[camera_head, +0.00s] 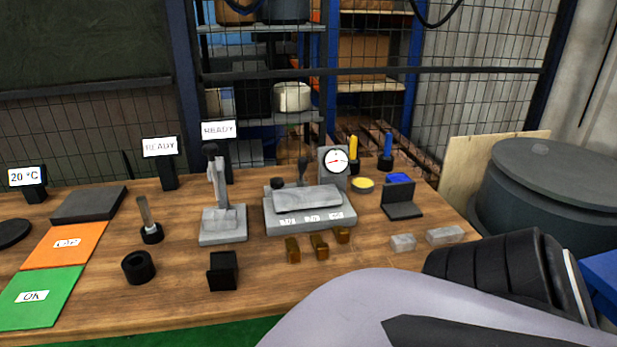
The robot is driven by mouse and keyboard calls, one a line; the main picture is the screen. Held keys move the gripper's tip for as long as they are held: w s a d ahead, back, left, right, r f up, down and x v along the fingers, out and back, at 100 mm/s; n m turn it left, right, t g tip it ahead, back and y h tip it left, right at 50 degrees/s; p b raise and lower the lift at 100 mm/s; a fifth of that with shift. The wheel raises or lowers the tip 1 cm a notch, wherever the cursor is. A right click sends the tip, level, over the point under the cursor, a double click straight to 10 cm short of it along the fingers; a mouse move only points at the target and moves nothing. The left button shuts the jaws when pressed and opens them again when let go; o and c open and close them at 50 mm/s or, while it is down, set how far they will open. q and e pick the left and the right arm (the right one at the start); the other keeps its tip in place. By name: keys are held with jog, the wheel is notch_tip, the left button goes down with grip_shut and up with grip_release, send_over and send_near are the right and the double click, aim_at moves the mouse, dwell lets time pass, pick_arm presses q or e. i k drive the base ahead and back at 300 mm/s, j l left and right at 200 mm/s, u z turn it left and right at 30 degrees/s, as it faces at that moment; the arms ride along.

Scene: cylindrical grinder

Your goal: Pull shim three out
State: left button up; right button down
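Three small brown, brass-coloured pieces sit in a row at the front of a grey block fixture (310,224): a left piece (292,249), a middle piece (319,246) and a right piece (341,235). They look like the shims. The fixture's front carries three small white labels, too small to read, so I cannot tell for certain which is shim three. Whether the pieces touch the fixture is unclear. Part of my arm crosses the lower right, but neither gripper's fingers show.
A dial gauge (336,161) stands behind the fixture. A grey lever stand (223,225) is left of it, with a black holder (223,270) in front. Two grey blocks (403,243) (445,235) lie right. Green (42,297) and orange (66,245) mats lie left. Bare wood (185,300) shows in front.

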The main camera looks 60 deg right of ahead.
aim_at(342, 235)
jog(key=k+l, duration=0.25)
jog(key=l, duration=0.2)
jog(key=k+l, duration=0.55)
jog(key=l, duration=0.3)
